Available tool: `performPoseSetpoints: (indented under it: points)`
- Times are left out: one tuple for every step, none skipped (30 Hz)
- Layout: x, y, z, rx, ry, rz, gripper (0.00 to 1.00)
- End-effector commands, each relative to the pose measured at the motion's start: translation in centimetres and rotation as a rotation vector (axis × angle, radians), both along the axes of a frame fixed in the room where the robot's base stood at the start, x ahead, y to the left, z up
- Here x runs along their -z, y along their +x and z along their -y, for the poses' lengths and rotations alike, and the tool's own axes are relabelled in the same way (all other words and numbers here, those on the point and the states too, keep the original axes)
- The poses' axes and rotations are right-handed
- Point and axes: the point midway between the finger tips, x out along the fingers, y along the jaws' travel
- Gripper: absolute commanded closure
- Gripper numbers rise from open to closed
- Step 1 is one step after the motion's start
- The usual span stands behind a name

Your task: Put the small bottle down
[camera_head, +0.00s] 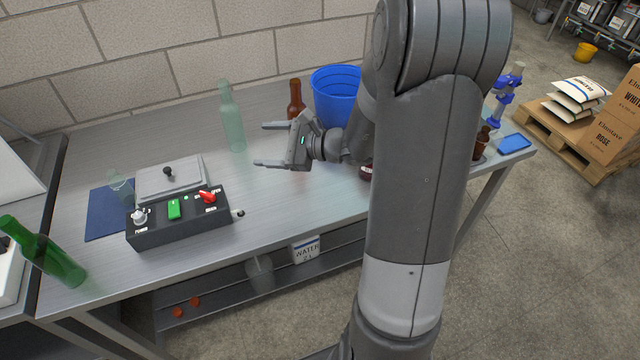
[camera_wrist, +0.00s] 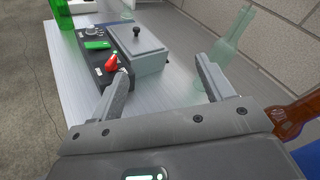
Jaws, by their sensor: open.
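My gripper (camera_head: 261,145) is open and empty above the metal table, its fingers pointing left; the two fingers (camera_wrist: 165,82) also show apart in the wrist view. A small clear glass piece (camera_head: 120,186), perhaps the small bottle, stands on the blue mat (camera_head: 104,217) at the table's left. A pale green bottle (camera_head: 232,118) stands upright behind and left of my gripper, apart from it; it also shows in the wrist view (camera_wrist: 233,42). A brown bottle (camera_head: 295,99) stands behind my gripper, its lower part hidden. I cannot tell for sure which is the small bottle.
A black control box (camera_head: 180,223) with a red knob and a grey lidded box (camera_head: 170,178) stand left of my gripper. A blue bucket (camera_head: 335,92) stands behind it. A green bottle (camera_head: 45,255) leans at the left edge. The table's middle front is clear.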

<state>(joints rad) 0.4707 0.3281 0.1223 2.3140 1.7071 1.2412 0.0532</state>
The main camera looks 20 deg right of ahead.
Motion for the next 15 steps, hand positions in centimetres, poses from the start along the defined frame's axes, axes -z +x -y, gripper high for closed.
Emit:
performPoseSetpoints:
  points:
    - [-1.2,-1.5,-1.6,-0.076,-0.071,0.028,0.26]
    - [-1.6,-2.4,-2.3,-0.119,-0.115,0.040,0.26]
    - [-2.1,-3.7,-3.2,-0.178,-0.174,0.058,0.26]
    - [-2.4,-4.6,-3.8,-0.221,-0.219,0.072,0.26]
    - [-2.7,-5.6,-4.4,-0.263,-0.266,0.086,0.26]
    - [-3.1,-6.9,-5.0,-0.319,-0.326,0.106,0.26]
    - [-3.3,-7.9,-5.4,-0.360,-0.373,0.121,0.26]
    - [-3.5,-8.8,-5.7,-0.397,-0.422,0.137,0.26]
    - [-3.8,-10.1,-6.1,-0.449,-0.485,0.159,0.26]
    - [-3.9,-11.1,-6.3,-0.487,-0.533,0.175,0.26]
    - [-4.1,-11.9,-6.4,-0.521,-0.583,0.192,0.26]
    - [-4.3,-13.1,-6.4,-0.569,-0.648,0.216,0.26]
    - [-4.4,-14.0,-6.4,-0.602,-0.699,0.234,0.26]
    - [-4.6,-14.8,-6.4,-0.634,-0.749,0.253,0.26]
    - [-4.8,-15.9,-6.2,-0.676,-0.817,0.279,0.26]
